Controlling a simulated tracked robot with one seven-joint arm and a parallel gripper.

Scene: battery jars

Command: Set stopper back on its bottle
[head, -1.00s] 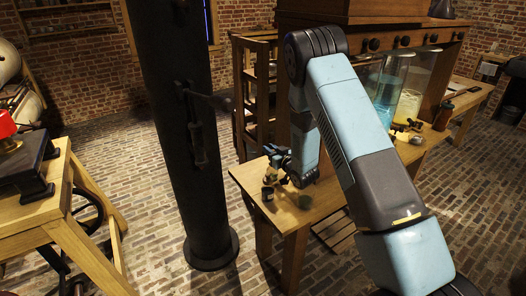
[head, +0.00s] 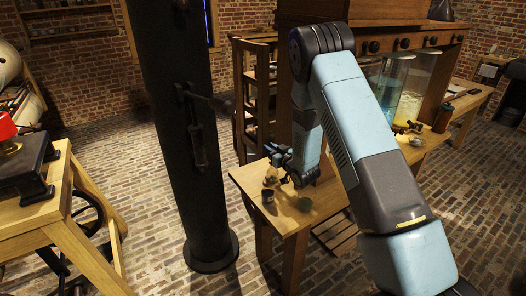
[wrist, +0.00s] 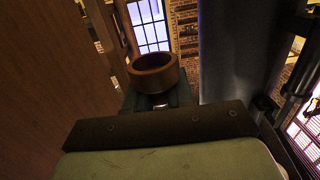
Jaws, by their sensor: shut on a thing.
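My gripper (head: 274,164) is over the near left end of the wooden table in the head view. It is shut on a brown, round, hollow-topped piece (wrist: 153,73), which appears to be the stopper and stands at the fingertips in the wrist view. A small dark vessel (head: 267,195) stands on the table just below the gripper.
The wooden table (head: 325,203) runs back to the right, with tall glass jars (head: 387,90) farther along it. A thick dark column (head: 180,120) stands left of the table. A wooden cabinet (head: 400,30) rises behind.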

